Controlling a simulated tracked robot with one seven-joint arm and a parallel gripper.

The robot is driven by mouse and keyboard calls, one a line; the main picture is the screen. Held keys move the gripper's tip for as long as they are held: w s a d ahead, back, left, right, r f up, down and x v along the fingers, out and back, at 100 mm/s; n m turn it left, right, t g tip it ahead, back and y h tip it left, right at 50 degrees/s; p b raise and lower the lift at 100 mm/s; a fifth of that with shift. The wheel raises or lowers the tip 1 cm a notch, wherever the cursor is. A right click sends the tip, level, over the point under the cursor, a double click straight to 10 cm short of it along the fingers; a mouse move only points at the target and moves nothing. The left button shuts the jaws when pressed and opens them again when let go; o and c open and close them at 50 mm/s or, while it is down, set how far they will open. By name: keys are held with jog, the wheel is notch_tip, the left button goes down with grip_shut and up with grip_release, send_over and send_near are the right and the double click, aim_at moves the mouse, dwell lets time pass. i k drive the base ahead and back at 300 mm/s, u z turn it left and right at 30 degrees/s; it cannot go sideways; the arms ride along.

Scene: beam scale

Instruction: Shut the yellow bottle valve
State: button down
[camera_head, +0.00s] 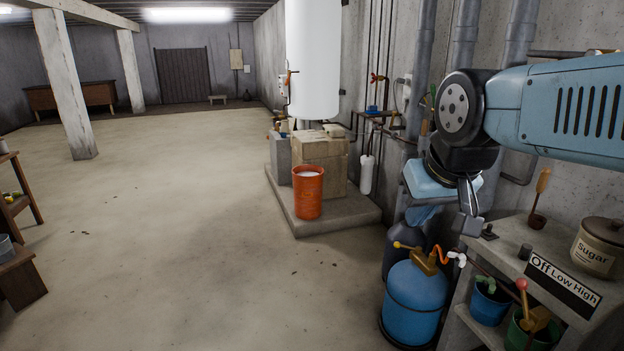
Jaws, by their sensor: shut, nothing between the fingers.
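A blue gas bottle (413,305) stands on the floor at the lower right, beside a pale shelf unit. On its top sits the yellow bottle valve (427,262). A thin yellow lever with a round knob (398,244) sticks out from the valve to the left. An orange hose (441,254) leaves the valve toward a white fitting on the right. My gripper (469,222) points down above the shelf's left edge, up and to the right of the valve and apart from it. Its fingers are together and hold nothing.
The shelf unit (560,250) carries a sugar jar (601,248) and an "Off Low High" sign (562,281). A red-knobbed lever (521,285) and pots stand in front. A dark bottle (398,240) is behind the blue one.

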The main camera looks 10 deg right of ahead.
aim_at(419, 250)
jog(key=z, duration=0.25)
jog(key=i, duration=1.15)
jog(key=z, duration=0.35)
jog(key=i, duration=0.85)
jog(key=z, duration=0.2)
